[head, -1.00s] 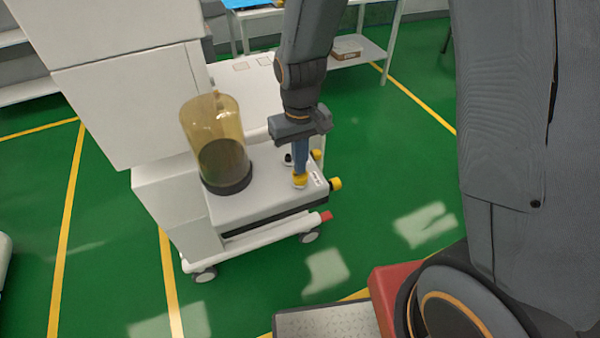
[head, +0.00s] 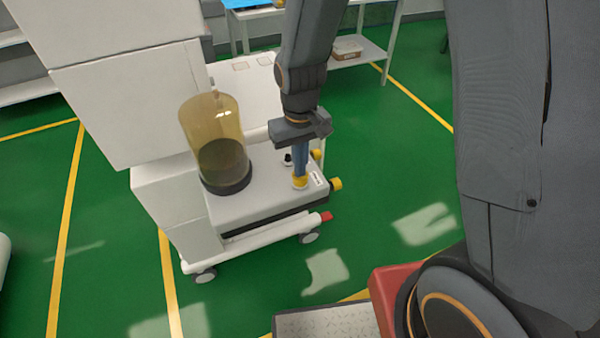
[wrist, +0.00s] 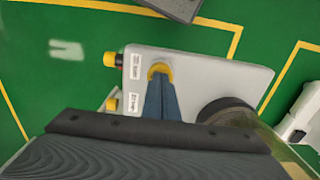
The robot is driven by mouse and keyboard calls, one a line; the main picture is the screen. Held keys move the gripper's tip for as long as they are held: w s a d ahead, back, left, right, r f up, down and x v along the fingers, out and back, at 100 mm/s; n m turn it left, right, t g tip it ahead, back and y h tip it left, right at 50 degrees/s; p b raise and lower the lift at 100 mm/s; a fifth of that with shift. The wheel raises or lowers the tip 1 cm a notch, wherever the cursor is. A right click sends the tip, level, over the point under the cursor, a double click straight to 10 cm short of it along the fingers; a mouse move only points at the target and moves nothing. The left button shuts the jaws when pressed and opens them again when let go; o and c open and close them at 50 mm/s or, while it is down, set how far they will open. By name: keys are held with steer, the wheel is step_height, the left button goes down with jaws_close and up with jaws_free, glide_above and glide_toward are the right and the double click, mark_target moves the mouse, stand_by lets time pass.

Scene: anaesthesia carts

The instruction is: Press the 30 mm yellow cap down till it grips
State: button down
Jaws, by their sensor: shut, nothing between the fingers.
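The yellow cap (head: 300,181) sits upright on a port on top of the cart's grey shelf (head: 240,207), near its right end. It also shows in the wrist view (wrist: 160,70), partly hidden by my fingers. My gripper (head: 300,174) points down, its blue fingers shut with nothing between them. The fingertips are at the top of the cap and seem to touch it. I cannot tell how far down the cap sits on its port.
A tinted canister (head: 213,130) with a dark base stands on the shelf left of my gripper. Other yellow fittings (head: 336,184) stick out from the shelf's side, and a small black knob (head: 288,158) is behind. Green floor to the right is clear.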

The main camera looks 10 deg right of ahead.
steer(key=shift+r, duration=0.15)
step_height(320, 180, up, 7)
steer(key=p, duration=0.6)
stand_by(0.5)
step_height(320, 180, up, 8)
steer(key=b, duration=0.2)
steer(key=shift+f, duration=0.25)
